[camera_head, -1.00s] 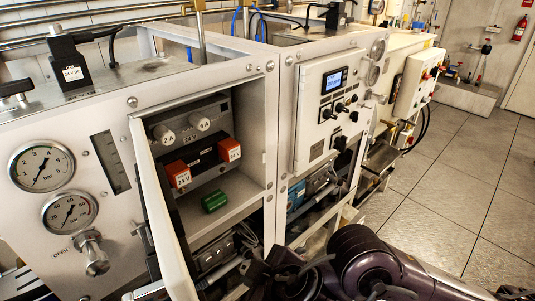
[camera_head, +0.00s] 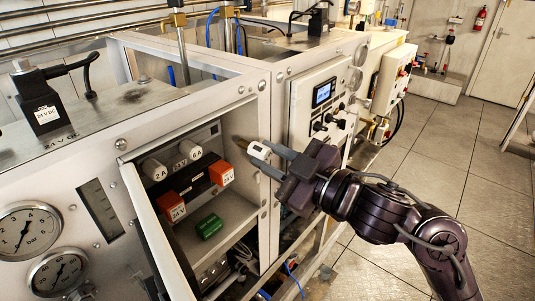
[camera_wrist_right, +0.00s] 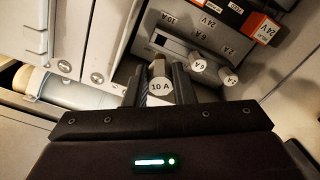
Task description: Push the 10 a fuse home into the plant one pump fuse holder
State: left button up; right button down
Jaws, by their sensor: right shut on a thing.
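My right gripper (camera_head: 268,154) is shut on the 10 A fuse (camera_head: 258,150), a white cap with a brass-coloured end pointing left. It holds the fuse at the right edge of the open cabinet. In the right wrist view the cap (camera_wrist_right: 160,87) sits between the two fingers, its 10 A label facing the camera. The grey fuse panel (camera_head: 208,133) carries a 2 A fuse (camera_head: 154,169) and a 6 A fuse (camera_head: 189,151). My left gripper is out of view.
Two orange 24 V blocks (camera_head: 172,206) (camera_head: 221,173) sit below the fuses. A green block (camera_head: 209,226) lies on the cabinet floor. The open door (camera_head: 150,230) stands at the left. The right frame post (camera_head: 264,215) is close beside my gripper.

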aim_at(245, 146)
jog(key=shift+w+a, duration=0.45)
jog(key=shift+w, duration=0.05)
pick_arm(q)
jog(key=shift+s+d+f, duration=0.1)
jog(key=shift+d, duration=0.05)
pick_arm(e)
jog(key=shift+x, duration=2.25)
jog(key=shift+f, duration=0.15)
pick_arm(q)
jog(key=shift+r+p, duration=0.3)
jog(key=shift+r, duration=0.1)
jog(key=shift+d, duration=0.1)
pick_arm(e)
jog(key=shift+x, duration=1.7)
jog(key=shift+w+a, duration=0.25)
jog(key=c, duration=1.1)
grip_release()
jog(key=shift+c, duration=0.2)
